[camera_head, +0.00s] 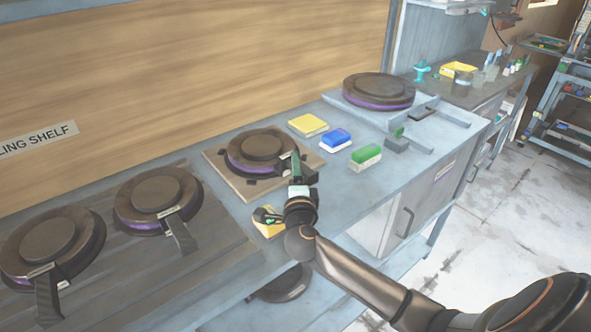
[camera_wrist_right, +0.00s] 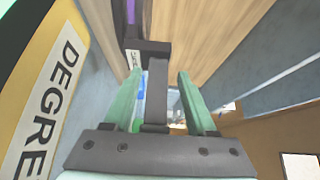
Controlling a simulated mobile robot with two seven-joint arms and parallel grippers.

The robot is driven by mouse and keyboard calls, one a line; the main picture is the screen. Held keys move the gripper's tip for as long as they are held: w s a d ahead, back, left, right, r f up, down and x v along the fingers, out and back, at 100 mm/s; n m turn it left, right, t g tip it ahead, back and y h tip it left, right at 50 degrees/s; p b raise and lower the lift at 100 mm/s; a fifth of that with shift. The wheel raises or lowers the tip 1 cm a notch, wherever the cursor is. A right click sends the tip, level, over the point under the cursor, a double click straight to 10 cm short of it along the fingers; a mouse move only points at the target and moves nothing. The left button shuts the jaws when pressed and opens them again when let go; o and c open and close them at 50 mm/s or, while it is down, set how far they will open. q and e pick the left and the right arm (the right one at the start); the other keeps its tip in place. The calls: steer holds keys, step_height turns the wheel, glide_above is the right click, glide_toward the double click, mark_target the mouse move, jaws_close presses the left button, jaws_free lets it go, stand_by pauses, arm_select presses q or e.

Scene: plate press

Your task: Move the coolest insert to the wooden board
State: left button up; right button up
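Dark round inserts with purple rims and strap handles show in the head view. Two, a left one (camera_head: 52,245) and a right one (camera_head: 157,200), lie on the dark cooling shelf (camera_head: 215,240). Another insert (camera_head: 262,150) lies on the wooden board (camera_head: 234,186), and one (camera_head: 378,90) sits at the back right. Which is coolest cannot be told. My right gripper (camera_head: 296,165) is at the board insert's right side. In the wrist view its green fingers (camera_wrist_right: 160,100) stand apart, with a dark strap handle (camera_wrist_right: 157,90) between them and gaps visible. My left gripper is out of view.
A yellow block (camera_head: 308,124), a blue block (camera_head: 335,140) and a green block (camera_head: 365,157) lie right of the board. Grey bars (camera_head: 409,146) lie farther right.

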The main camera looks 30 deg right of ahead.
steer(key=v, duration=1.1)
steer(key=shift+p, duration=0.3)
steer(key=shift+s+a, duration=0.25)
steer(key=shift+s, duration=0.25)
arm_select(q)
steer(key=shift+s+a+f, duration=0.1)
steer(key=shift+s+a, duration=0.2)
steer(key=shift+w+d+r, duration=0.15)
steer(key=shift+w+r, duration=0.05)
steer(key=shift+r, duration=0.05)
